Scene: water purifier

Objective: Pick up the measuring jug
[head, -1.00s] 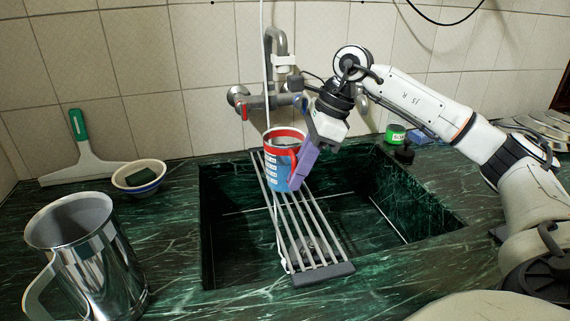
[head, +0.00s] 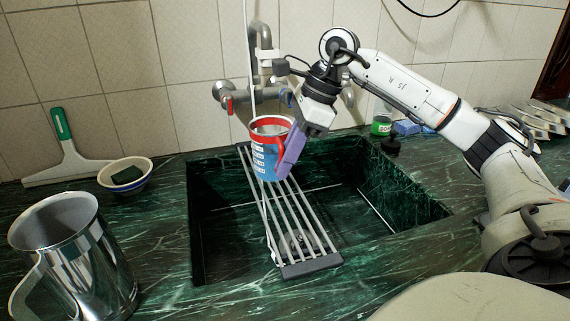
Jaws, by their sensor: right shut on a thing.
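The measuring jug (head: 264,160) is blue with white markings and a red rim and handle. It is upright at the rack (head: 296,225) that spans the sink, below the tap. I cannot tell whether its base touches the bars. My right gripper (head: 284,163), with purple fingers, is shut on the jug at its red handle on the right side. The fingers hide part of the handle. My left gripper is not in view.
A large steel pitcher (head: 78,262) stands at the front left. A small bowl with a dark sponge (head: 126,177) and a squeegee (head: 66,155) are behind it. The tap (head: 262,65) and its pipes are close behind the jug. A green jar (head: 382,122) stands behind the sink.

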